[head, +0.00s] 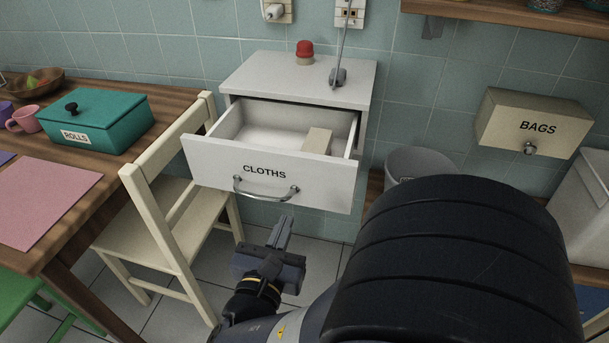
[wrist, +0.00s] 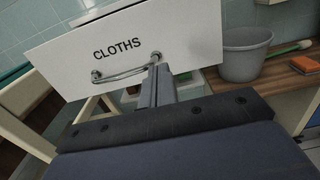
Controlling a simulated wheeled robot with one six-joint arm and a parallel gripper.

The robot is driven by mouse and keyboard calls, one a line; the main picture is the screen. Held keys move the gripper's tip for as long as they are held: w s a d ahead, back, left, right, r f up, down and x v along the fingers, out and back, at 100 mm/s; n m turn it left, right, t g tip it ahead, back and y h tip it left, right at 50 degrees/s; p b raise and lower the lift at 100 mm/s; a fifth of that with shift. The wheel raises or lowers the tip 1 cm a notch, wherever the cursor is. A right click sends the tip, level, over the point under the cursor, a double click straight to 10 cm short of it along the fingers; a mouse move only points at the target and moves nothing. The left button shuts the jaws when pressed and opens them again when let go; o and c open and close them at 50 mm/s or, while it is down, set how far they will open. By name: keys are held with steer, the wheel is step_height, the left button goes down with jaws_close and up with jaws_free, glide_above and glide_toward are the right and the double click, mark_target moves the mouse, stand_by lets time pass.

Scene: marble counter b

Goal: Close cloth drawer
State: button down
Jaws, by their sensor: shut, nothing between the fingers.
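The cloth drawer (head: 215,168) is a white drawer labelled CLOTHS, pulled well out of its white cabinet (head: 300,76). Inside it lies a beige block-like item (head: 317,141). A curved metal handle (head: 266,191) is on the drawer front, and it also shows in the wrist view (wrist: 126,70). My gripper (head: 284,222) is shut and empty, just below and in front of the drawer's lower edge. In the wrist view my gripper (wrist: 161,68) overlaps the right end of the handle; I cannot tell whether it touches.
A cream chair (head: 165,165) stands left of the drawer, beside a wooden table with a teal ROLLS box (head: 98,121). A grey bucket (head: 420,163) and a BAGS box (head: 535,122) are on the right. Tiled floor shows below the drawer.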

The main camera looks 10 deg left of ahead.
mark_target(319, 136)
steer(key=w, duration=0.2)
steer(key=w+b, duration=0.1)
steer(key=w, duration=0.5)
steer(key=shift+w+d, duration=0.25)
steer(key=shift+d, duration=0.05)
steer(key=shift+w, duration=0.1)
steer(key=w, duration=0.6)
steer(key=w+d+b, duration=0.1)
steer(key=w, duration=0.5)
steer(key=w+b, duration=0.1)
steer(key=w, duration=0.5)
steer(key=shift+w+d, duration=0.25)
steer(key=shift+w, duration=0.15)
steer(key=shift+w+r, duration=0.2)
steer(key=shift+r, duration=0.1)
